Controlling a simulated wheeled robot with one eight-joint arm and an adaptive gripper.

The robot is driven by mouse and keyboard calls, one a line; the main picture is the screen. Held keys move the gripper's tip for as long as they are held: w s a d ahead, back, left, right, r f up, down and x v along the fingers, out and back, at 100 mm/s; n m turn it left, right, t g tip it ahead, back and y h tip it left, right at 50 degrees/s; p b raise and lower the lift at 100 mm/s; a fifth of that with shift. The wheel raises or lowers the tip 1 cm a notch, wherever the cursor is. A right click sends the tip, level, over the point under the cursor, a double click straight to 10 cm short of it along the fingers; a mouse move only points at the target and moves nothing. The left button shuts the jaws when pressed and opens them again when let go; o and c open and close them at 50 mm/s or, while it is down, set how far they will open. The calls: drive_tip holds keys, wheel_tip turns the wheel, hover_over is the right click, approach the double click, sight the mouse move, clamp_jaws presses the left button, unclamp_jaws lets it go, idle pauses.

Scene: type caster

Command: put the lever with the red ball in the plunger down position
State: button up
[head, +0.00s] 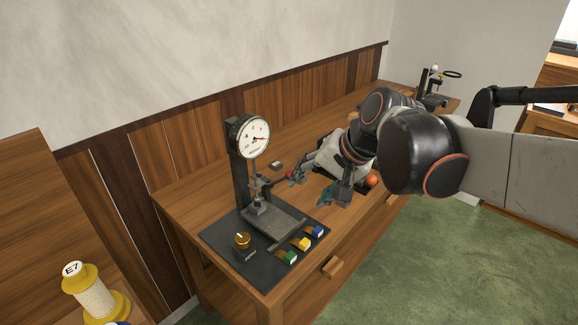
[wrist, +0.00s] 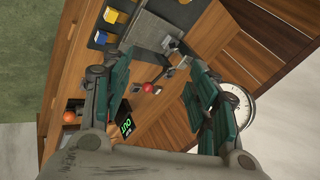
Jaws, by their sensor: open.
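The gauge stand has a round white dial (head: 250,136) on a dark post above a black base (head: 222,240). Its lever's red ball (head: 289,176) shows beside the post, close to my gripper (head: 310,188). In the wrist view the red ball (wrist: 148,87) lies between the two green fingers of my open gripper (wrist: 160,68), seemingly touching neither. The lever runs from the ball toward the grey plunger mechanism (wrist: 174,62). Whether the plunger touches the plate below it is unclear.
A brass knob (head: 242,240) and green, yellow and blue buttons (head: 304,243) sit on the base. An orange ball (head: 371,181) is behind my gripper. A digital display (wrist: 125,127) shows under the fingers. Another stand (head: 432,90) is at the far end.

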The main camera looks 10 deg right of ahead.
drive_tip(key=w+d+f+m+y+b, duration=0.1)
drive_tip(key=w+d+f+m+y, duration=0.3)
drive_tip(key=w, duration=0.7)
drive_tip(key=w+a+f+m+y+b, duration=0.15)
drive_tip(key=w+m, duration=0.35)
drive_tip(key=w, duration=0.6)
drive_tip(key=w+d+f+m+y, duration=0.2)
drive_tip(key=d+f, duration=0.2)
drive_tip(key=f, duration=0.1)
drive_tip(key=w+d+f+m+y+b, duration=0.1)
drive_tip(key=w+d+f+m+y, duration=0.1)
drive_tip(key=f, duration=0.4)
drive_tip(key=w+d+f+m+y, duration=0.2)
drive_tip(key=d+f+y, duration=0.1)
drive_tip(key=d+f, duration=0.2)
drive_tip(key=shift+w+d+f+m+t+y, duration=0.1)
drive_tip(key=shift+d+f+m+t+y, duration=0.25)
drive_tip(key=shift+d, duration=0.35)
drive_tip(key=shift+w+a+f, duration=0.1)
drive_tip(key=shift+a+f, duration=0.05)
drive_tip(key=shift+a, duration=0.15)
drive_tip(key=b+x, duration=0.3)
drive_tip(key=x, duration=0.8)
drive_tip(key=shift+a, duration=0.15)
clamp_jaws()
